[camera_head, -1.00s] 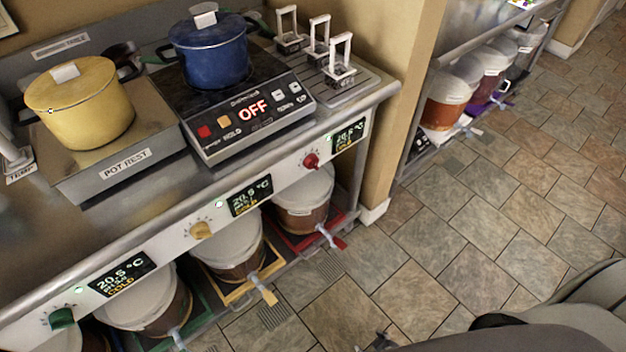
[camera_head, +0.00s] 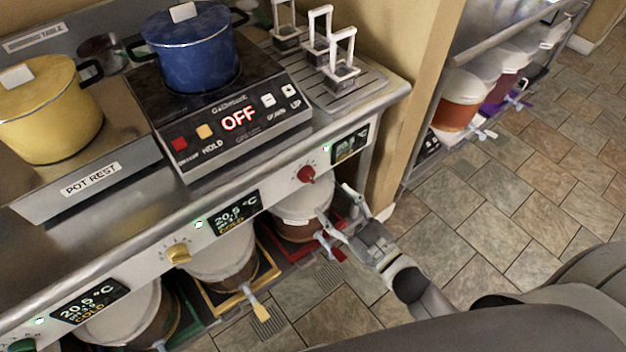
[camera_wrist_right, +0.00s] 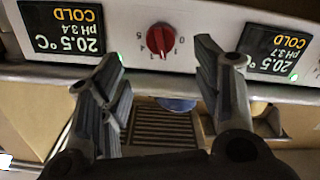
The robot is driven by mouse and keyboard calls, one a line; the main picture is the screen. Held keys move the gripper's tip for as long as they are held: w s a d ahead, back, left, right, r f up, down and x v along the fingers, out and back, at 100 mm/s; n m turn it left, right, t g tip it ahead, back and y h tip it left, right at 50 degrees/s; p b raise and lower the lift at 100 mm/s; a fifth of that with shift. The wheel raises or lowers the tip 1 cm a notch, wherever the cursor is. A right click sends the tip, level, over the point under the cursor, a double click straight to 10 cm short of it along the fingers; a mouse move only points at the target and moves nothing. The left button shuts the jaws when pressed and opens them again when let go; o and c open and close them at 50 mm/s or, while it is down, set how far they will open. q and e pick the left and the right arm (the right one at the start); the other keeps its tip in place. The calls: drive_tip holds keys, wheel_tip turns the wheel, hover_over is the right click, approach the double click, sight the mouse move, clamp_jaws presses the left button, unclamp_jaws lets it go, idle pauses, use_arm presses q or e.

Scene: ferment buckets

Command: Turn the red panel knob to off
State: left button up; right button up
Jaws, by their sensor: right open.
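The red panel knob (camera_head: 306,174) is on the white front panel of the counter, between two dark displays. In the right wrist view the red knob (camera_wrist_right: 160,38) appears upside down with a numbered dial around it, and its pointer's setting is hard to read. My right gripper (camera_head: 334,208) is in front of the panel, below and to the right of the knob. In the wrist view its fingers (camera_wrist_right: 160,68) are spread on either side of the knob's column, with nothing between them, apart from the knob. My left gripper is out of view.
A yellow knob (camera_head: 179,253) and a display (camera_head: 237,213) lie further left on the panel. Lidded buckets stand below, including one (camera_head: 303,204) on a red tray. A cooker showing OFF (camera_head: 232,122) and a blue pot (camera_head: 190,50) are on top. Floor at right is clear.

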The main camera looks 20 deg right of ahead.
sight(313, 181)
drive_tip(key=x, duration=0.8)
drive_tip(key=shift+w+a+p, duration=0.2)
drive_tip(key=shift+w+p, duration=0.1)
drive_tip(key=shift+w, duration=0.2)
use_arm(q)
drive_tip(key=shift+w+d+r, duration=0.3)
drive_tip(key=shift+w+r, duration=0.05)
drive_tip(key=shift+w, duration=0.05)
use_arm(e)
drive_tip(key=c, duration=1)
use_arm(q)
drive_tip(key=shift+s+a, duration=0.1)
